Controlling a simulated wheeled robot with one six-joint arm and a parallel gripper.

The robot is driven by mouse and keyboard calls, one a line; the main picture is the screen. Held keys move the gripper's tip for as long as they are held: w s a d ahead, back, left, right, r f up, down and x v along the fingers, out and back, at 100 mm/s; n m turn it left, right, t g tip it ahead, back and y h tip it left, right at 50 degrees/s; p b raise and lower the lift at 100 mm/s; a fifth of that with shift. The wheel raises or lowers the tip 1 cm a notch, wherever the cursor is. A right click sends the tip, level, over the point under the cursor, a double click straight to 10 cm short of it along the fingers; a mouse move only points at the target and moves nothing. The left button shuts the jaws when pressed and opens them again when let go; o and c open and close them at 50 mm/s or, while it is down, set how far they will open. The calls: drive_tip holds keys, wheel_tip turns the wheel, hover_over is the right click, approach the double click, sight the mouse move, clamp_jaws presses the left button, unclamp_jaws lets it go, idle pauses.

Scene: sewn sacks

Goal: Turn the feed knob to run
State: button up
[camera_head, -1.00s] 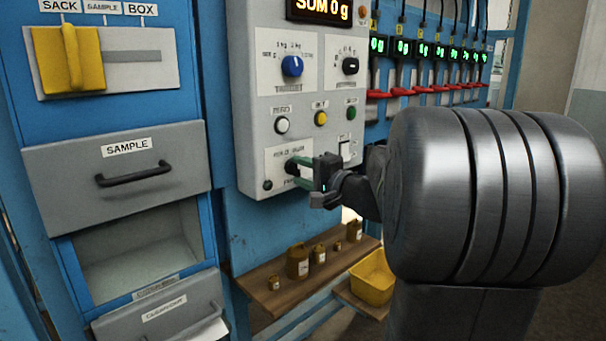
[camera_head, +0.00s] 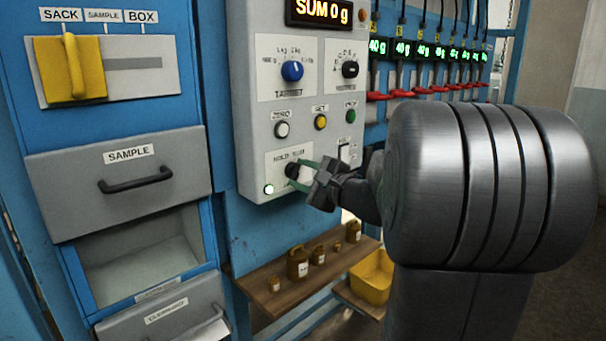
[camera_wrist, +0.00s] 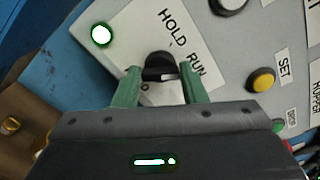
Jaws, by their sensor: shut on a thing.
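The feed knob (camera_head: 291,170) is a small black knob low on the grey control panel (camera_head: 246,130), on a white plate printed HOLD RUN. My gripper (camera_head: 298,174) reaches it from the right, rolled at a tilt, with its green fingers on the knob. In the wrist view the knob (camera_wrist: 160,64) sits between the two fingertips (camera_wrist: 160,75), one on each side. The fingers and the gripper's body hide part of the knob and plate, so its exact pointer direction is unclear. A small lamp (camera_head: 269,189) left of the knob glows white; it also shows in the wrist view (camera_wrist: 101,34).
Above are a blue target knob (camera_head: 292,71), another black knob (camera_head: 350,69), and white (camera_head: 282,130), yellow (camera_head: 320,122) and green (camera_head: 351,116) buttons. The display (camera_head: 322,12) reads SUM 0 g. Below is a wooden shelf (camera_head: 262,277) with several brown weights and a yellow bin (camera_head: 372,278).

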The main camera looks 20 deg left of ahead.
idle(0.4)
drive_tip(key=o, duration=1)
drive_tip(key=b+v, duration=0.1)
drive_tip(key=v, duration=1.3)
drive_tip(key=shift+a, duration=0.2)
drive_tip(key=p+x, duration=0.1)
drive_tip(key=x, duration=1.2)
drive_tip(key=shift+w+a, duration=0.2)
drive_tip(key=shift+a, duration=0.05)
